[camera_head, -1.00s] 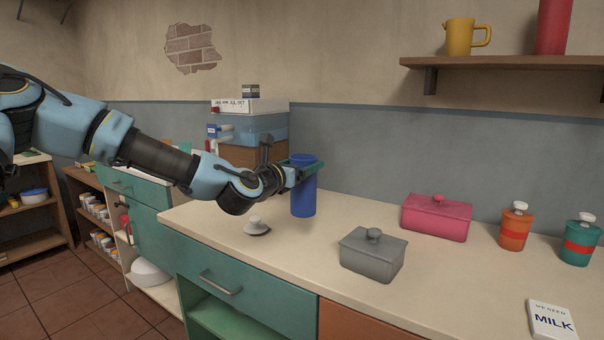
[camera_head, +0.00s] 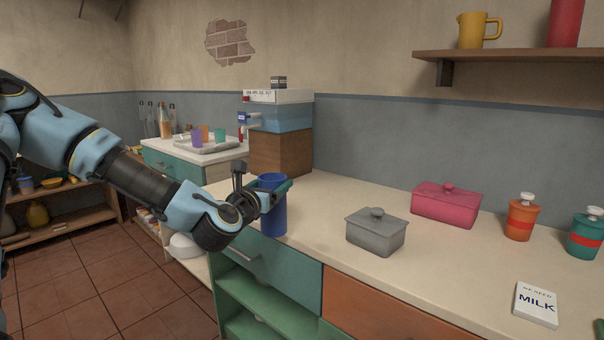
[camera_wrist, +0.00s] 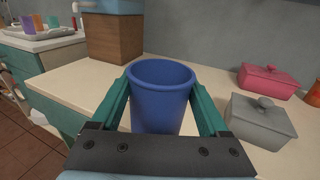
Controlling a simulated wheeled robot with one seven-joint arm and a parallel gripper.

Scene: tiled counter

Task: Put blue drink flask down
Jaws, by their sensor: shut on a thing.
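The blue drink flask (camera_head: 273,208) is an open-topped dark blue cylinder, held upright between the fingers of my gripper (camera_head: 277,187). In the head view it shows in front of the counter's front edge, left of the grey lidded box. In the wrist view the flask (camera_wrist: 160,98) fills the middle, with a teal finger of my gripper (camera_wrist: 160,100) on each side. Its base is hidden in the wrist view. I cannot tell exactly how high it is above the pale counter (camera_head: 330,210).
A grey lidded box (camera_head: 376,235) and a pink lidded box (camera_head: 445,205) stand on the counter to the right. An orange jar (camera_head: 521,220), a teal jar (camera_head: 585,238) and a milk note (camera_head: 536,305) are further right. A wooden block (camera_head: 282,153) supports a blue container behind.

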